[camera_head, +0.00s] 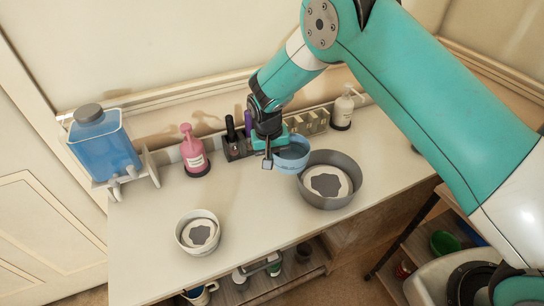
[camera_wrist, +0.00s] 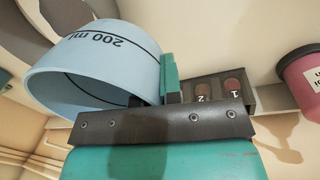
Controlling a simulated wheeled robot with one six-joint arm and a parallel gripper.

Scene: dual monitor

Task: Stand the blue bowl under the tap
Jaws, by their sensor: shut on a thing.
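The blue bowl (camera_head: 293,160) is at the back of the counter, beside the large grey bowl. My gripper (camera_head: 270,152) is shut on its left rim. In the wrist view the bowl (camera_wrist: 95,70) bears a "200 ml" line and looks empty, with a green finger (camera_wrist: 169,78) at its wall. I cannot tell whether the bowl touches the counter. A clear tank of blue liquid (camera_head: 104,150) stands on a white stand at the far left. A small white tap (camera_head: 116,190) seems to be low on its front; its details are too small to read.
The grey bowl (camera_head: 345,196) and a small white bowl (camera_head: 187,240) hold pale and dark contents. A pink pump bottle (camera_head: 194,158), a numbered bottle rack (camera_head: 235,150) and a white pump bottle (camera_head: 342,112) line the back.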

